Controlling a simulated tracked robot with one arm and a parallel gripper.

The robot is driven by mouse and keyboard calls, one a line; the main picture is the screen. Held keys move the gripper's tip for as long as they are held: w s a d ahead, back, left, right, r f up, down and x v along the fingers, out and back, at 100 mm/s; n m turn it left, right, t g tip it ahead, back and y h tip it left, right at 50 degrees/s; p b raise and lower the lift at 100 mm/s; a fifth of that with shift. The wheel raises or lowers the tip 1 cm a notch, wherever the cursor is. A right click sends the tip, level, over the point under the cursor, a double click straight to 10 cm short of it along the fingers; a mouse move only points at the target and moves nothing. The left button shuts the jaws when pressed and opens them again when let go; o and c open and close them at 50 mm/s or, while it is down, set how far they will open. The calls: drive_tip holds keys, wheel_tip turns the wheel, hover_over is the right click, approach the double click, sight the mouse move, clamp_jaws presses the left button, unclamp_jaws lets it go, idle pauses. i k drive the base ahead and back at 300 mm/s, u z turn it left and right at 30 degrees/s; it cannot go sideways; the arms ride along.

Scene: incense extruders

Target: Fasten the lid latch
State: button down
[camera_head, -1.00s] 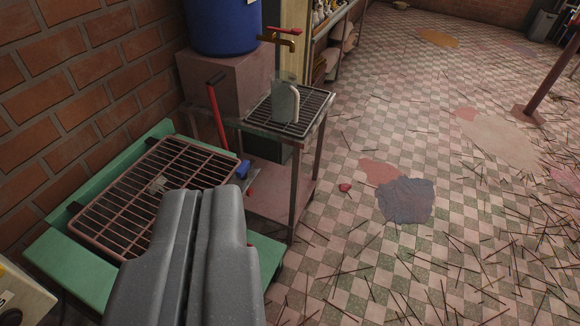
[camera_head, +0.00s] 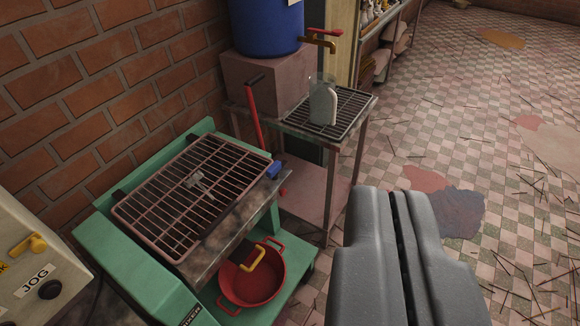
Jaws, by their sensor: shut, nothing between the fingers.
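A barred brown grille lid (camera_head: 165,205) lies flat over the top of a green machine (camera_head: 135,262). A small blue part (camera_head: 274,169) sits at the grille's right corner. A yellow hooked handle (camera_head: 256,260) sticks out at the machine's front, below the grille. I cannot tell for sure which of these two is the latch. My gripper (camera_head: 394,200) is shut and empty, to the right of the machine, over the floor in the picture. It touches neither the grille nor the handle.
A red pot (camera_head: 250,289) stands below the machine's front. A red lever (camera_head: 254,115) rises behind the grille. A metal rack table (camera_head: 330,185) bears a jug (camera_head: 323,104) under the tap of a blue barrel (camera_head: 268,25). A panel marked JOG (camera_head: 35,278) is at left. Sticks litter the floor.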

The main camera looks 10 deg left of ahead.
sight(272, 172)
drive_tip(key=i, duration=0.95)
